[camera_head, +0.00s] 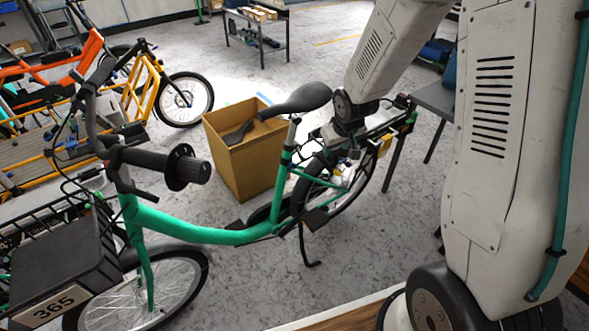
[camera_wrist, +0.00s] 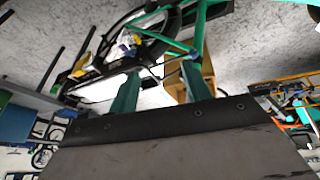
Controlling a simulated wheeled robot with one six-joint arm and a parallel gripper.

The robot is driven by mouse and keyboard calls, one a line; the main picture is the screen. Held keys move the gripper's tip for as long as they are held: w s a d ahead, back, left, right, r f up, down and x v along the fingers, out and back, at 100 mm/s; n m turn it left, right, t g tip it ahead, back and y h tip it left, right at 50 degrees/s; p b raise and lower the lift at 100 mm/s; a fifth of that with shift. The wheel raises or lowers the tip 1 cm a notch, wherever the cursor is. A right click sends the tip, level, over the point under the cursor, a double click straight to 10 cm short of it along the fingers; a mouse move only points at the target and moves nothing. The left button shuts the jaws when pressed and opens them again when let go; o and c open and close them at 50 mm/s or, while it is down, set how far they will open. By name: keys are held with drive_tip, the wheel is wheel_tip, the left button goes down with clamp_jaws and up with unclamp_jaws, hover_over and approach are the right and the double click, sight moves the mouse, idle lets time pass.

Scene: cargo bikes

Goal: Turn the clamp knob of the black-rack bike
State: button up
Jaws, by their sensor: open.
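The green bike (camera_head: 215,235) stands upright across the middle of the head view, with a black front carrier (camera_head: 62,272) bearing a "365" plate and a dark rack (camera_head: 392,118) over its rear wheel. A black saddle (camera_head: 300,98) sits on its silver seat post (camera_head: 292,132). My arm reaches down behind the saddle to the rear part. In the wrist view my gripper (camera_wrist: 160,72) has its two green fingers apart, and the bike's green frame (camera_wrist: 200,22) and rear wheel lie beyond them. I cannot make out the clamp knob for certain, nor any contact with the bike.
An open cardboard box (camera_head: 240,155) stands just behind the green bike. An orange bike (camera_head: 65,62) and a yellow-framed cargo bike (camera_head: 140,88) stand at the left. A dark table (camera_head: 436,98) is behind my arm.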

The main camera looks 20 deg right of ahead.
drive_tip(key=w+f+t+y, duration=0.1)
drive_tip(key=w+f, duration=0.1)
drive_tip(key=f, duration=0.9)
drive_tip(key=w+f+t+y, duration=0.1)
drive_tip(key=w+f, duration=0.1)
drive_tip(key=f, duration=0.9)
drive_tip(key=n+t+y, duration=0.1)
drive_tip(key=t+y, duration=0.3)
drive_tip(key=t, duration=0.7)
approach(294, 168)
drive_tip(key=w, duration=0.2)
drive_tip(key=x, duration=0.7)
drive_tip(key=shift+w+a+r, duration=0.1)
drive_tip(key=shift+a+r, duration=0.1)
drive_tip(key=shift+a, duration=0.2)
drive_tip(key=c, duration=1)
